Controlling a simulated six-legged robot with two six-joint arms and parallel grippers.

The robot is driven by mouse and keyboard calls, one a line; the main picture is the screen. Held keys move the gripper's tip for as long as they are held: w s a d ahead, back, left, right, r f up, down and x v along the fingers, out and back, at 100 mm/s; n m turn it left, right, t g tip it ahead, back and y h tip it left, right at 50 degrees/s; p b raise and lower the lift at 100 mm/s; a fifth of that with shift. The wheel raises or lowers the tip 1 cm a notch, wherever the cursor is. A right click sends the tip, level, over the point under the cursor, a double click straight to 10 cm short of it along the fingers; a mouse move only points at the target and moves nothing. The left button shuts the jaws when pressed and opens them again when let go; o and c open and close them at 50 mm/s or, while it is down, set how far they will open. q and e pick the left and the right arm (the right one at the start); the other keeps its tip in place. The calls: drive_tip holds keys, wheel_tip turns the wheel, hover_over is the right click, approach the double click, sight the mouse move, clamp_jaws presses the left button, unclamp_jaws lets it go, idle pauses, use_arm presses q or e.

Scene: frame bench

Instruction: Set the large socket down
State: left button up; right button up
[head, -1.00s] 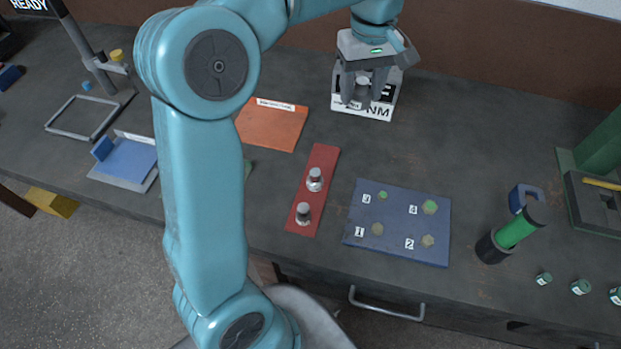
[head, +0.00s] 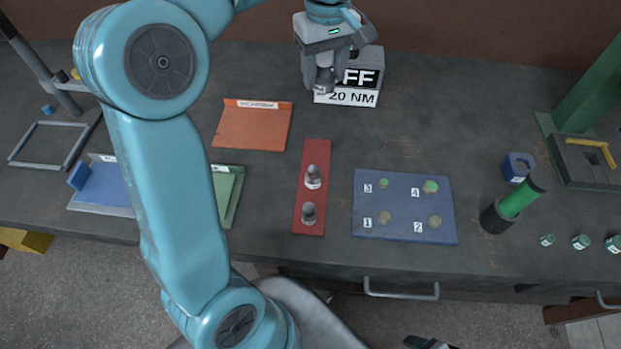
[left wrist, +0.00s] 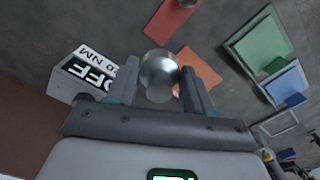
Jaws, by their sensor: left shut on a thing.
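My left gripper (head: 324,82) is in the air at the back of the bench, in front of the torque box. In the left wrist view, its two fingers (left wrist: 160,88) are shut on a shiny silver socket (left wrist: 159,68). In the head view the fingers mostly hide this socket. The red strip (head: 312,232) lies nearer the front. Two silver sockets stand on it, one further back (head: 313,176) and one nearer (head: 308,212). A dark sliver (head: 428,343) at the bottom edge may be my right gripper; its jaws cannot be made out.
The grey box (head: 365,58) reads "FF" and "20 NM". An orange tray (head: 250,128) lies left of the red strip. A blue plate (head: 400,235) with numbered bolts lies to its right. Bare bench lies between the box and blue plate.

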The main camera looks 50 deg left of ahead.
sight(318, 151)
use_arm(q)
drive_tip(key=shift+s+a+r, duration=0.15)
drive_tip(key=shift+s+a, duration=0.1)
drive_tip(key=shift+a, duration=0.1)
wheel_tip(318, 151, down, 20)
drive_tip(key=shift+w+f+b, duration=0.1)
drive_tip(key=shift+f+b, duration=0.05)
drive_tip(key=shift+b, duration=0.25)
drive_tip(key=shift+f, duration=0.15)
drive_tip(key=o, duration=1.1)
